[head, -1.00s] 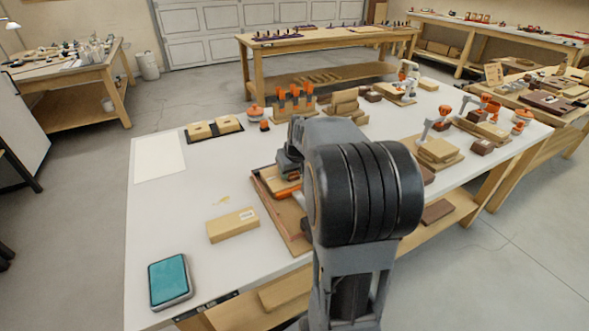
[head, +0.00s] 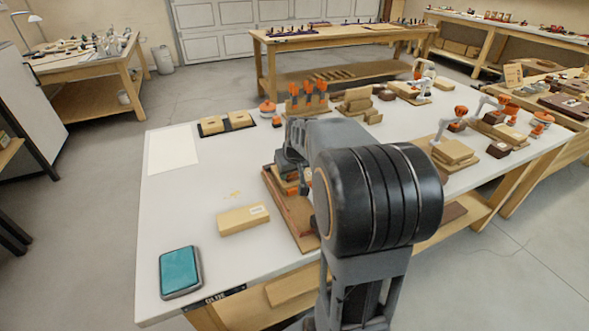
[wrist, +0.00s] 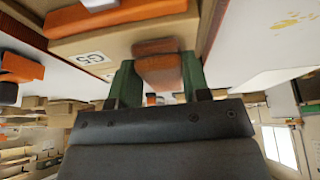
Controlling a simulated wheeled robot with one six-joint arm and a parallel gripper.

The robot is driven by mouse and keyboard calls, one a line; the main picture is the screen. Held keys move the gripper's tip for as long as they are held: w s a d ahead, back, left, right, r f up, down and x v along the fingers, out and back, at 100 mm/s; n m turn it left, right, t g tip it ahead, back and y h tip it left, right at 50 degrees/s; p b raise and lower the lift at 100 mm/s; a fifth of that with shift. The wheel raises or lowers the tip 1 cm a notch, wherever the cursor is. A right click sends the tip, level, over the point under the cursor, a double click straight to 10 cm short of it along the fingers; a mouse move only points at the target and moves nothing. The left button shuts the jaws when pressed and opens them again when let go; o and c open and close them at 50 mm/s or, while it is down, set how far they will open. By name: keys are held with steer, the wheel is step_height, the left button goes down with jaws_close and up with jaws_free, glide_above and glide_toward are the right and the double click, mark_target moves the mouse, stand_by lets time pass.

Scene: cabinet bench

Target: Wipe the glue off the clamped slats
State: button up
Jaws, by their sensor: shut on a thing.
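My gripper (wrist: 158,80), with green fingers, is shut on an orange-brown block (wrist: 158,62) in the wrist view. A wooden piece labelled G5 (wrist: 125,45) lies close beyond the held block, with an orange clamp part (wrist: 115,14) across it; I cannot tell whether block and wood touch. In the head view the slats sit at a brown board (head: 301,228), largely hidden behind my arm, and the held block cannot be made out clearly. No glue on the slats can be made out.
A labelled tan block (head: 243,219) and a teal-topped tray (head: 180,271) lie on the white bench at left. Yellowish smears (head: 232,195) mark the bench top. A dark mat (head: 226,126) holds two tan blocks. A rack of orange-handled tools (head: 306,98) stands farther back.

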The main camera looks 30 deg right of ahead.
mark_target(309, 170)
steer(key=shift+w+a, duration=0.15)
steer(key=shift+a, duration=1.05)
steer(key=shift+d, duration=0.2)
steer(key=shift+d, duration=1)
steer(key=shift+d, duration=0.1)
steer(key=shift+s+d, duration=0.25)
steer(key=shift+d, duration=0.75)
steer(key=shift+s+d, duration=0.2)
steer(key=shift+d, duration=0.75)
steer(key=shift+d, duration=0.1)
steer(key=shift+s+d, duration=0.1)
steer(key=shift+d, duration=0.9)
steer(key=shift+d, duration=0.1)
